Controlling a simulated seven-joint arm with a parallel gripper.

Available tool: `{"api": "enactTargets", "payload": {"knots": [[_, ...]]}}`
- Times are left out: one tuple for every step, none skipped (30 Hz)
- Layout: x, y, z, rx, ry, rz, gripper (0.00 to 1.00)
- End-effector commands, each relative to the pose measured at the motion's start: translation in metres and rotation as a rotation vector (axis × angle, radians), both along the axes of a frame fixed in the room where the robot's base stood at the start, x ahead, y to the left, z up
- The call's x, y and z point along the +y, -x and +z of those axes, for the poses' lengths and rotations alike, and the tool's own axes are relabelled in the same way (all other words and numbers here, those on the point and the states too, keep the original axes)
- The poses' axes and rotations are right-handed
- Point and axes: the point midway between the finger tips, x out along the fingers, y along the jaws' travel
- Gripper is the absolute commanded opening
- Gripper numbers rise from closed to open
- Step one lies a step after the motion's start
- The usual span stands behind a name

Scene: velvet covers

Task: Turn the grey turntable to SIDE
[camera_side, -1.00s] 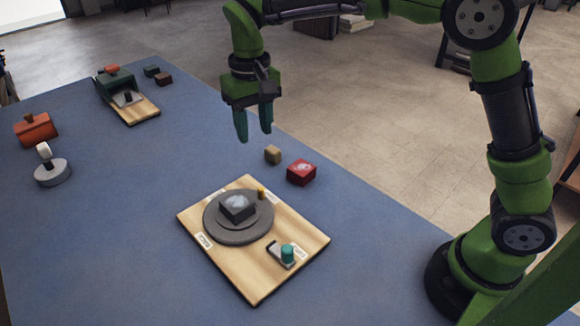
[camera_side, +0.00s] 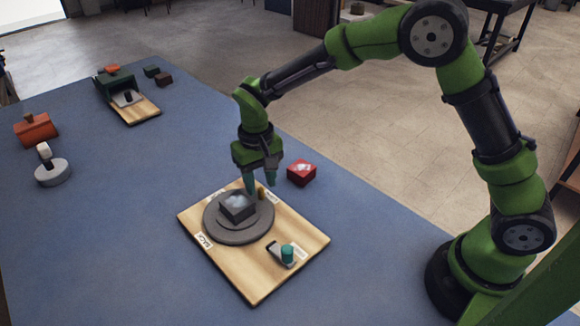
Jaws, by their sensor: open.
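The grey turntable (camera_side: 238,232) is a round disc on a light wooden board (camera_side: 256,285). A dark grey box with a pale picture on top (camera_side: 237,206) sits on the disc. A small yellow-brown peg (camera_side: 261,192) stands at the disc's far right edge. White labels lie around the disc; the near-left one (camera_side: 205,241) seems to read BACK, and I cannot read the others surely. My gripper (camera_side: 261,185) is open, fingers pointing down, low over the far edge of the disc by the peg. I cannot tell whether the fingers touch the peg.
A teal knob (camera_side: 288,253) on a small plate stands at the board's near-right corner. A red box (camera_side: 301,172) is just right of my gripper. Farther left are an orange box (camera_side: 36,130), a grey round stand (camera_side: 53,172) and a green device (camera_side: 116,90) on wood.

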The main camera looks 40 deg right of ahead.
Motion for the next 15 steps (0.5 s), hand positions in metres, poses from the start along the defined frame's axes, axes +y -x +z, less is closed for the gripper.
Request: {"api": "enactTargets", "payload": {"knots": [[0.0,0.0001,-0.0054,0.001,0.0,-0.001,0.42],[0.0,0.0002,-0.0079,0.001,0.0,-0.001,0.42],[0.0,0.0001,-0.0105,0.001,0.0,-0.001,0.42],[0.0,0.0,-0.012,0.0,-0.001,-0.001,0.42],[0.0001,-0.0001,-0.0131,0.0,-0.001,-0.001,0.42],[0.0001,-0.0001,-0.014,-0.001,-0.001,0.0,0.42],[0.0001,-0.0002,-0.0144,-0.001,-0.001,-0.001,0.42],[0.0001,-0.0002,-0.0147,-0.001,-0.001,-0.001,0.42],[0.0001,-0.0002,-0.0148,-0.001,-0.001,-0.001,0.42],[0.0001,-0.0002,-0.0147,-0.001,-0.001,-0.001,0.42],[0.0001,-0.0002,-0.0147,-0.001,-0.001,0.0,0.42],[0.0001,-0.0002,-0.0146,-0.001,-0.001,0.0,0.42],[0.0001,-0.0002,-0.0146,-0.001,-0.001,0.0,0.42],[0.0001,-0.0002,-0.0145,-0.001,-0.001,0.0,0.42],[0.0001,-0.0002,-0.0145,-0.001,-0.001,0.0,0.36]]}}
